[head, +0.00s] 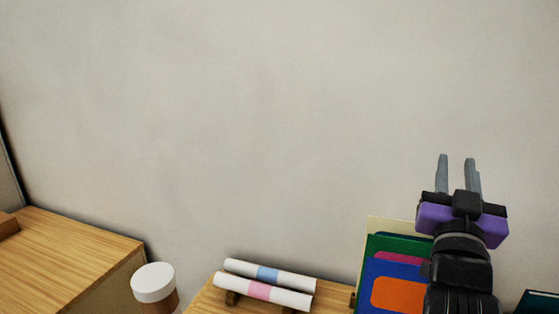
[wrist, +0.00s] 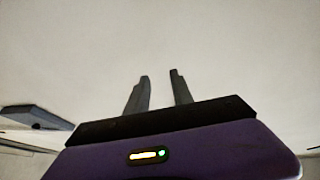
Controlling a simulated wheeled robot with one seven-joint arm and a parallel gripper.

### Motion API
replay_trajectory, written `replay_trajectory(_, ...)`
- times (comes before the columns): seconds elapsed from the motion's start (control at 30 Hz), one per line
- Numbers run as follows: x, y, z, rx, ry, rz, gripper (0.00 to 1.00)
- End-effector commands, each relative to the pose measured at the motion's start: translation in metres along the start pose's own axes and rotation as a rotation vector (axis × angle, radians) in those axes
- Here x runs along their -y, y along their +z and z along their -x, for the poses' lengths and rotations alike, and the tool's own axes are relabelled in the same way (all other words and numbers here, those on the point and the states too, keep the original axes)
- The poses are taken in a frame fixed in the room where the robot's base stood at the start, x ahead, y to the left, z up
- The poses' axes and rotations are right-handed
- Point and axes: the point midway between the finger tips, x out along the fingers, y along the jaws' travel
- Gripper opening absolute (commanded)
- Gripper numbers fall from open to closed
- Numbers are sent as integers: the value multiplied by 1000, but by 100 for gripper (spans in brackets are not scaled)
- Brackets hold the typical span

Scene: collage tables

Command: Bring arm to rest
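My gripper (head: 457,172) is raised at the right of the head view, pointing up in front of the pale wall. Its two grey fingers stand apart with nothing between them.
Two paper rolls (head: 265,293) lie on a wooden table (head: 203,299). Coloured sheets (head: 390,270) stand upright behind my arm. A white-lidded cup (head: 153,283) is beside a wooden cabinet (head: 75,258) at left. The wall (head: 230,120) above is bare.

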Motion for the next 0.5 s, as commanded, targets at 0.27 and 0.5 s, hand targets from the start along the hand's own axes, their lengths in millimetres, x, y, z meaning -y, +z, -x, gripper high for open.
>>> replay_trajectory(0.27, 20, 40, 90, -70, -243, 116, 28)
replay_trajectory(0.5, 19, 73, 179, -57, -412, 134, 28)
